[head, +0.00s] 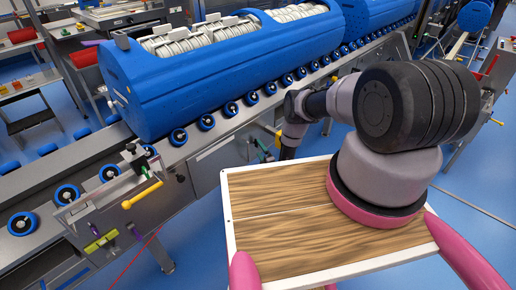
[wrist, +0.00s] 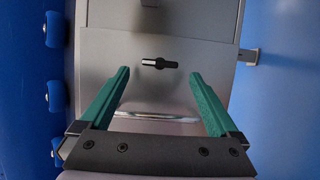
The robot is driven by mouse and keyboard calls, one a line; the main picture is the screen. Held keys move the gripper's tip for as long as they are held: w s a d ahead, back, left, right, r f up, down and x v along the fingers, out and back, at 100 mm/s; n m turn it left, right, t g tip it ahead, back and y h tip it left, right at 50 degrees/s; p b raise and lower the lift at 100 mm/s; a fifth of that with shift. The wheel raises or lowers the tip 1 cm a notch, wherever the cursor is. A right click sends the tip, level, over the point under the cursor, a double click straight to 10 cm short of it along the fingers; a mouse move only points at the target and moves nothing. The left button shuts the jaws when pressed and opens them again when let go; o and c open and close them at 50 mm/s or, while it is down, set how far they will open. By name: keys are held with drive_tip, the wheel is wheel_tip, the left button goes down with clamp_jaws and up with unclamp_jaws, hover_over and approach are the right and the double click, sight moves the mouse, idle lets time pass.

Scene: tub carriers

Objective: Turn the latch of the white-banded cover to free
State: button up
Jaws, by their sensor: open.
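In the wrist view a small dark latch (wrist: 168,65) with a pale left end lies crosswise on a grey metal panel (wrist: 205,55). My gripper (wrist: 160,74) is open, its two green fingers wide apart. The latch shows between and just beyond the fingertips in the picture; nothing is between the fingers, and the gap in depth is unclear. I see no white band that marks the cover.
A blue tub (head: 215,75) with white coiled contents stands on the conveyor's blue wheels (head: 207,123). A curved metal handle (wrist: 158,116) lies below the latch in the wrist view. A bracket (wrist: 249,57) juts out at right. Blue floor (head: 205,235) is open in front of the conveyor.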

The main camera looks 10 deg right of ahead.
drive_tip(key=v, duration=0.7)
drive_tip(key=shift+s, duration=0.35)
